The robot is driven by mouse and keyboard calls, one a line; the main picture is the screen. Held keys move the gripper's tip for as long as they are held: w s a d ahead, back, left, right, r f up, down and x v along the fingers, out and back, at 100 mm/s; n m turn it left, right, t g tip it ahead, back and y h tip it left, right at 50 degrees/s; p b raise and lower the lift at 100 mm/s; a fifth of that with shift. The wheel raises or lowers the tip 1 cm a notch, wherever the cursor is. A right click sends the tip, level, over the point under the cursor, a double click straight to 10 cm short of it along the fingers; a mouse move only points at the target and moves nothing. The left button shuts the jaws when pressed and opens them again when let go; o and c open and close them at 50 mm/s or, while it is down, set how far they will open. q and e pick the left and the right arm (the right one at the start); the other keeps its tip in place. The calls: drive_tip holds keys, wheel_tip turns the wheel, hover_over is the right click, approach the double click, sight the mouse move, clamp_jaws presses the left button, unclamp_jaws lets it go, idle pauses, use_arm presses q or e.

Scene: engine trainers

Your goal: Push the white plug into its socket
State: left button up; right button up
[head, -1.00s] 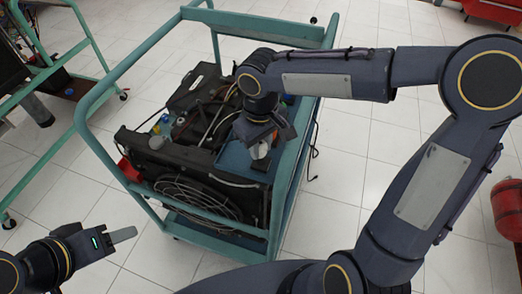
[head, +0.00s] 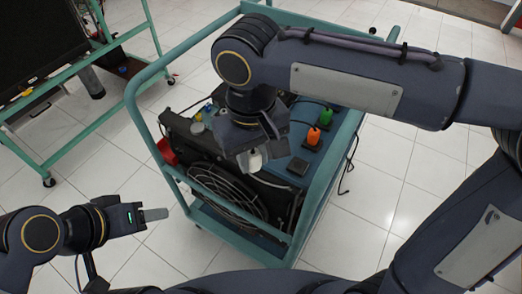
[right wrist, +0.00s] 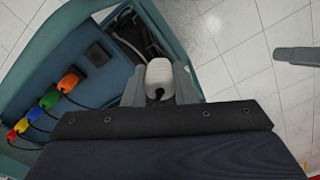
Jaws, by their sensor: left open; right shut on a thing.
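The white plug (head: 254,160) is between the fingers of my right gripper (head: 250,157), which is shut on it. In the right wrist view the plug (right wrist: 159,76) shows its rounded end and a dark cord opening. In the head view the plug appears left of an empty black square socket (head: 298,167) on the blue panel; this socket (right wrist: 97,54) lies left of the plug in the right wrist view. The plug is apart from the socket. My left gripper (head: 154,214) is open and empty, left of the cart above the floor.
The blue panel (head: 283,183) carries an orange plug (head: 313,137) and a green plug (head: 325,117); several coloured plugs form a row in the right wrist view. The teal cart frame (head: 345,130) surrounds the engine. A fan grille (head: 228,190) faces front.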

idle(0.3)
drive_tip(key=w+d+f+m+p, duration=0.5)
drive_tip(key=w+d+m, duration=0.3)
drive_tip(key=d+m, duration=0.3)
drive_tip(key=shift+w+f+m, duration=0.3)
drive_tip(key=shift+f+m, duration=0.2)
drive_tip(key=shift+f, duration=0.15)
wheel_tip(320, 180, down, 5)
drive_tip(key=b, duration=0.4)
drive_tip(key=shift+f, duration=0.1)
drive_tip(key=shift+f+b, duration=0.2)
drive_tip(key=shift+b, duration=0.1)
idle(1.4)
